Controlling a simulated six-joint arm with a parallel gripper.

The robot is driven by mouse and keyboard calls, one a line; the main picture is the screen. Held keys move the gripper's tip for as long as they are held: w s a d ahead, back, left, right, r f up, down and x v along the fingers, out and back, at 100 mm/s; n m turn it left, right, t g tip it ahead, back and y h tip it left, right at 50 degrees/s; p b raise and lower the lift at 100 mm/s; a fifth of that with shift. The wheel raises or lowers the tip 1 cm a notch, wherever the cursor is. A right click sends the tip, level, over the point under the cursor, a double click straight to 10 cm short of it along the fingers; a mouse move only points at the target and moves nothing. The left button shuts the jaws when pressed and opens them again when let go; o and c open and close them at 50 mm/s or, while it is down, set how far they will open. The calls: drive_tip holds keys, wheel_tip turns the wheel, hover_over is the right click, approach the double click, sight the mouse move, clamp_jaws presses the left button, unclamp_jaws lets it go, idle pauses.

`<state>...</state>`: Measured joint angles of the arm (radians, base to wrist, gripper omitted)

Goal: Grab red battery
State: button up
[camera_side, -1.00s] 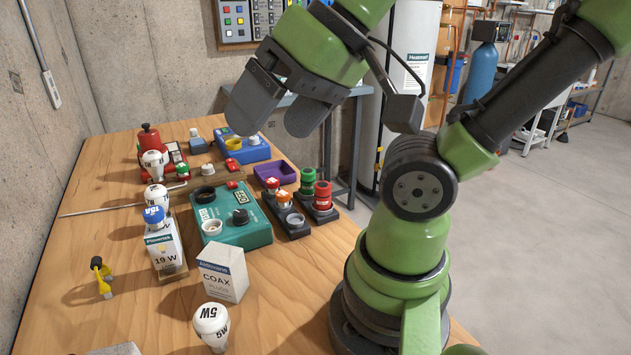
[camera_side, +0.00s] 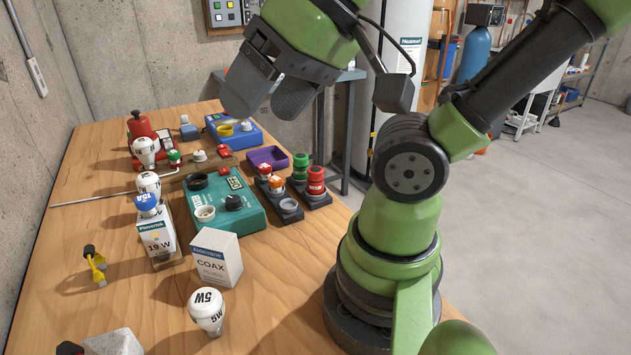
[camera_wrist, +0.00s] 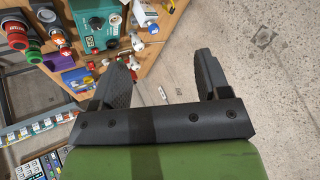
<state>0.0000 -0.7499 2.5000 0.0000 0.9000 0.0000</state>
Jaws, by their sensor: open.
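A red cylinder (camera_side: 315,180), which looks like the red battery, stands upright in a black holder (camera_side: 318,200) at the table's right edge. A similar green cylinder (camera_side: 300,166) stands just behind it. In the wrist view the red cylinder (camera_wrist: 16,36) is at the upper left, with the green one (camera_wrist: 33,55) next to it. My gripper (camera_side: 262,106) is open and empty, raised above the far part of the table, behind and left of the red cylinder in the side view. In the wrist view my gripper (camera_wrist: 161,68) has nothing between its fingers.
A second black holder (camera_side: 280,203) with red- and orange-topped pieces stands beside it. A teal box (camera_side: 228,218), a purple tray (camera_side: 267,157) and a blue box (camera_side: 235,135) are close by. A carton (camera_side: 217,258) and bulb (camera_side: 207,308) stand nearer.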

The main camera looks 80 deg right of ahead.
drive_tip(key=g+h, duration=0.2)
drive_tip(key=g, duration=0.5)
hover_over(315, 169)
drive_tip(key=shift+n, duration=0.3)
drive_tip(key=f, duration=1.8)
drive_tip(key=shift+a+f, duration=0.1)
drive_tip(key=shift+a, duration=0.3)
wheel_tip(315, 169, down, 4)
drive_tip(key=shift+r, duration=0.2)
drive_tip(key=shift+d+f, duration=0.25)
drive_tip(key=shift+f, duration=1.3)
drive_tip(key=shift+d+f, duration=0.2)
drive_tip(key=shift+f, duration=1.35)
drive_tip(key=shift+c, duration=0.5)
